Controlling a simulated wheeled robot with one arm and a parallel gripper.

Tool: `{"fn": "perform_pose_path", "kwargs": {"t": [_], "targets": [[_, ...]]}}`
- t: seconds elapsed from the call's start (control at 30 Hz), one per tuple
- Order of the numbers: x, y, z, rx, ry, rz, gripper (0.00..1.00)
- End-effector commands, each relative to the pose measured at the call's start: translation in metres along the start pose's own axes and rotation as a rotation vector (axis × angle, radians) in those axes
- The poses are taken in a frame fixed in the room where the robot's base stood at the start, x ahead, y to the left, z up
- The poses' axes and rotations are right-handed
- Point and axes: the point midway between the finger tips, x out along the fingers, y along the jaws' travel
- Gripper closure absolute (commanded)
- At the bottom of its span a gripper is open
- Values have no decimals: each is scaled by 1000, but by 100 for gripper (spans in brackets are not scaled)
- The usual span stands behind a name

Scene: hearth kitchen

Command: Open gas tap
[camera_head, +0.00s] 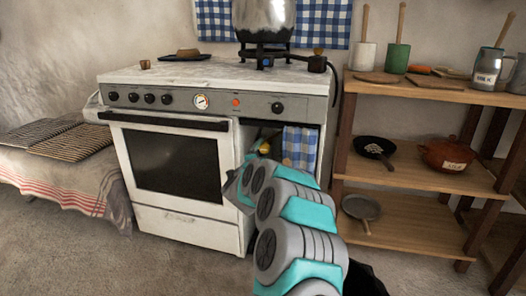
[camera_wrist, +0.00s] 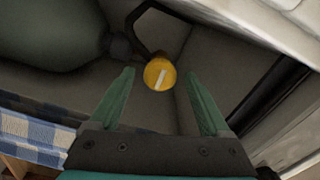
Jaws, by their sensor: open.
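The gas tap is a round yellow knob (camera_wrist: 160,74) with a pale bar across its face, inside the stove's side compartment. In the wrist view it sits in front of and between my gripper's (camera_wrist: 160,95) two green fingers, which are open, apart from it and empty. A dark hose curves above the knob, and a grey-green gas bottle (camera_wrist: 55,30) lies at the upper left. In the head view a little yellow (camera_head: 265,149) shows in the compartment just past my arm's end. My arm hides much of the compartment, and the fingers are hard to make out there.
The white stove (camera_head: 185,226) has its oven door shut to the left. A blue checked cloth (camera_head: 300,147) hangs at the compartment's right side. A wooden shelf (camera_head: 400,210) with pans stands close on the right. A large metal pot (camera_head: 263,14) stands on a burner.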

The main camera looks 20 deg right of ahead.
Motion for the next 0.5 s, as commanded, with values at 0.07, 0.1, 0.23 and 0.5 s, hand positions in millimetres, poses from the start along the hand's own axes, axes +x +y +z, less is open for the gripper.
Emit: {"fn": "perform_pose_path", "kwargs": {"t": [0.07, 0.1, 0.23, 0.5], "targets": [[-12, 1, 2, 0, -5, 4, 19], [-17, 1, 1, 1, -4, 3, 19], [-36, 0, 2, 1, -6, 3, 19], [-56, 0, 1, 0, -2, 0, 19]]}}
